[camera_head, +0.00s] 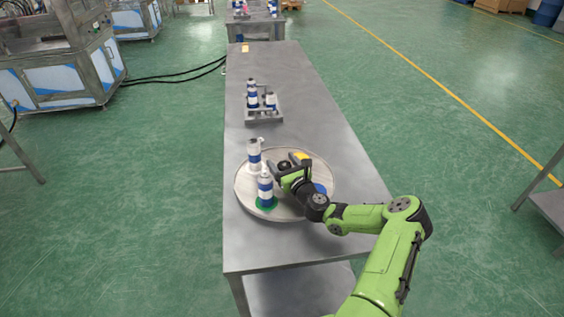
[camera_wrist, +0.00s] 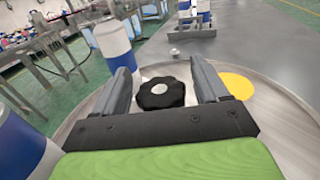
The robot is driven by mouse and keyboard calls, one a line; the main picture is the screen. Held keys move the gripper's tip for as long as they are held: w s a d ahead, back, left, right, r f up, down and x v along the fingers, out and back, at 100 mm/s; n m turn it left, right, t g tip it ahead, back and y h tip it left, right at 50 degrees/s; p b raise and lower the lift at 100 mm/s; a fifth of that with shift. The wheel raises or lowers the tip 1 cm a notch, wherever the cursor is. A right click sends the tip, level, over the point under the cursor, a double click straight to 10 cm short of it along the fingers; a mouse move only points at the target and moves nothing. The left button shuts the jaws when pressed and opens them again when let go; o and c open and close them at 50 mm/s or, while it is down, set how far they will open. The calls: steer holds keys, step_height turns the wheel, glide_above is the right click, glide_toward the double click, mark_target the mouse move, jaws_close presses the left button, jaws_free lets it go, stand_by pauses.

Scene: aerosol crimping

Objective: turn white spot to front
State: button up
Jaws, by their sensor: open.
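A round grey turntable (camera_head: 243,192) lies on the near part of the steel table, and its rim shows in the wrist view (camera_wrist: 285,112). A black lobed knob (camera_wrist: 161,93) with a pale centre stands at its middle. My gripper (camera_head: 284,167) is open, its two fingers on either side of the knob with gaps visible. A yellow spot (camera_wrist: 237,86) lies beyond, right of the knob; a blue spot (camera_head: 320,188) is at the right and a green spot (camera_head: 266,205) at the front left. I cannot make out a white spot clearly.
Two blue-and-white cans stand on the turntable: one (camera_head: 265,188) on the green spot, one (camera_head: 254,154) further back. A rack (camera_head: 264,115) with several cans stands behind on the table (camera_head: 300,75). Machines (camera_head: 60,60) stand at the left.

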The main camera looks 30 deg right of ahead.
steer(key=shift+w, duration=0.25)
steer(key=shift+c, duration=0.5)
jaws_close()
